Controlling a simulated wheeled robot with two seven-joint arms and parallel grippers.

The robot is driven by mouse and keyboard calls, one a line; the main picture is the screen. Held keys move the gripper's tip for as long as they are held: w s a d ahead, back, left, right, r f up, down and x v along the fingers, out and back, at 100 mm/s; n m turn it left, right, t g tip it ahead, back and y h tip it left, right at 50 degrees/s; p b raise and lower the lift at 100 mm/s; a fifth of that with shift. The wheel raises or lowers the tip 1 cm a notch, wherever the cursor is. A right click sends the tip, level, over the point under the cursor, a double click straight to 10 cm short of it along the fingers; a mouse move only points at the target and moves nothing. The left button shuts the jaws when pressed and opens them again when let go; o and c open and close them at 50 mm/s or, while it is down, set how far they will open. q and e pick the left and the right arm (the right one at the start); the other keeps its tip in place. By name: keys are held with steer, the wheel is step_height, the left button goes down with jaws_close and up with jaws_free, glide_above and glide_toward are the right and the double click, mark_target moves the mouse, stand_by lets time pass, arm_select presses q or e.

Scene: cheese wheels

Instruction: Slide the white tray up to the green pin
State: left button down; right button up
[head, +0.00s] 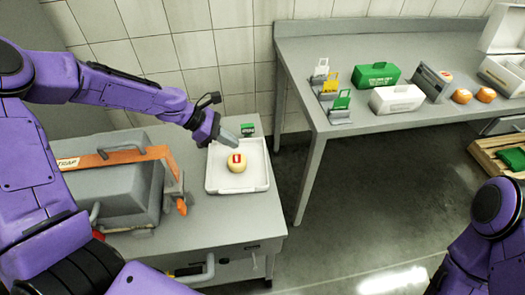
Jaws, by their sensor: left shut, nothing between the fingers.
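The white tray (257,178) lies flat on the grey table at the left in the head view. A round yellow cheese wheel (238,167) with a red label sits in the tray. The small green pin (247,129) stands behind the tray's far edge; I cannot tell whether they touch. My left gripper (231,140) is shut and empty, and points down over the far part of the tray. I cannot tell whether its fingertips touch the tray. My right gripper is out of view.
A grey machine with an orange bar (115,158) stands left of the tray. A second grey table (300,60) at the back right holds small stands, a green box (376,75), a white box (397,98) and cheese wheels. Open floor lies between the tables.

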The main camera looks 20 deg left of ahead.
mark_target(261, 163)
arm_select(q)
steer(key=shift+w+d+f, duration=0.15)
steer(key=shift+w+f, duration=0.65)
steer(key=shift+f, duration=0.05)
steer(key=x, duration=0.8)
steer(key=shift+s+d+f+b, duration=0.1)
steer(key=shift+s+b, duration=0.05)
steer(key=shift+b, duration=0.2)
steer(key=shift+d+f, duration=0.15)
steer(key=shift+d, duration=0.1)
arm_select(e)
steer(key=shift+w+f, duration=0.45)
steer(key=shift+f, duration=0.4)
arm_select(q)
steer(key=shift+w+d+p, duration=0.25)
steer(key=shift+d+p, duration=0.1)
steer(key=shift+d, duration=0.25)
steer(key=shift+w+d, duration=0.1)
steer(key=shift+d, duration=0.2)
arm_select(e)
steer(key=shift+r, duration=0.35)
